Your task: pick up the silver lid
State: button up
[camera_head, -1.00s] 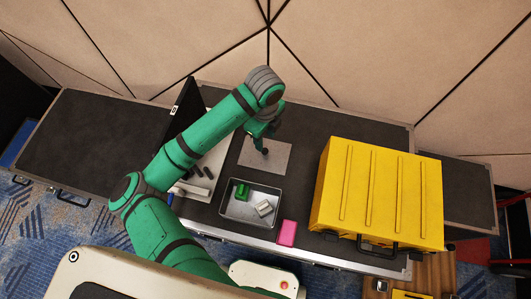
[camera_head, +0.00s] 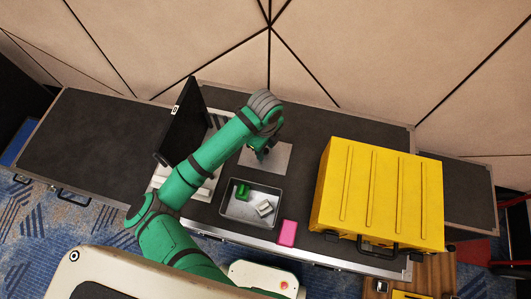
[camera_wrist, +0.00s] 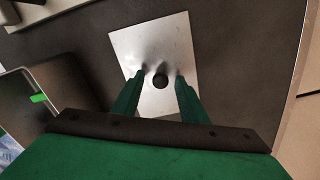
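The silver lid (camera_head: 281,160) is a flat, square metal plate lying on the dark case top, behind the metal tray. In the wrist view, the silver lid (camera_wrist: 185,42) shows a round black knob (camera_wrist: 160,81) near its middle. My gripper (camera_wrist: 158,80) is open, with one finger on each side of the knob and a gap visible on both sides. In the head view, my gripper (camera_head: 262,154) is over the lid and its wrist hides the lid's left part and the knob. How far the fingertips are above the plate is hard to tell.
An open metal tray (camera_head: 233,210) holds a green item (camera_head: 242,191) and a whitish item (camera_head: 264,208). A pink block (camera_head: 288,233) lies at the front edge. A large yellow case (camera_head: 375,195) stands to the right. A laptop-like black screen (camera_head: 185,125) stands left.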

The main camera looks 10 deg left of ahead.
grip_shut()
jog(key=shift+r, duration=0.1)
